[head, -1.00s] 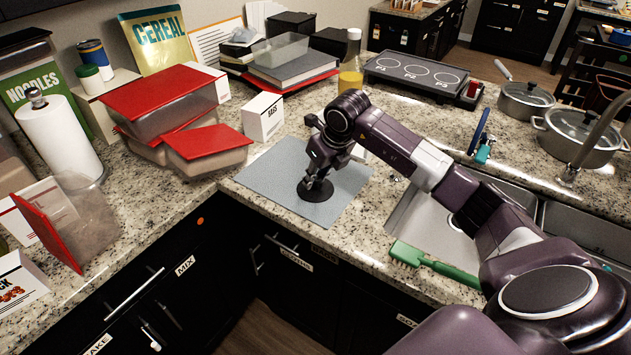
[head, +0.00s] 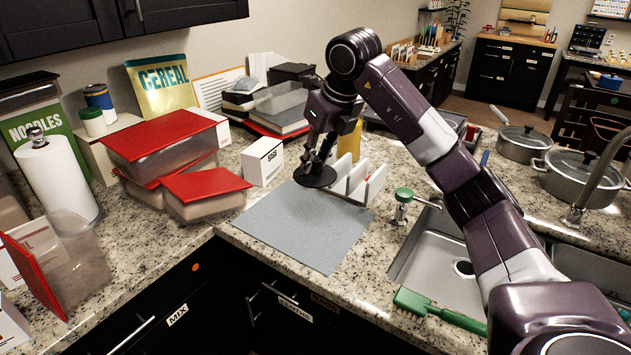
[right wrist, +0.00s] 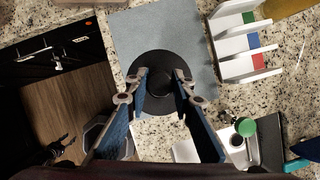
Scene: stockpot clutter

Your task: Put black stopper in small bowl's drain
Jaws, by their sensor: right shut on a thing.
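The black stopper (head: 314,178) is a flat round disc with a raised grip. My right gripper (head: 318,162) is shut on that grip and holds the disc above the grey mat (head: 290,235). The right wrist view shows the stopper (right wrist: 150,66) between the fingertips (right wrist: 162,78), with its wide disc beyond them. A sink bowl (head: 425,262) with a round dark drain (head: 463,268) lies to the right of the mat, partly covered by my right arm. The drain also shows in the right wrist view (right wrist: 237,141).
A white divided rack (head: 358,184) stands close right of the stopper. A green-topped fixture (head: 403,200) stands at the sink's back edge, and a green brush (head: 435,309) lies at its front. Another basin (head: 590,270) and a faucet (head: 590,185) are further right.

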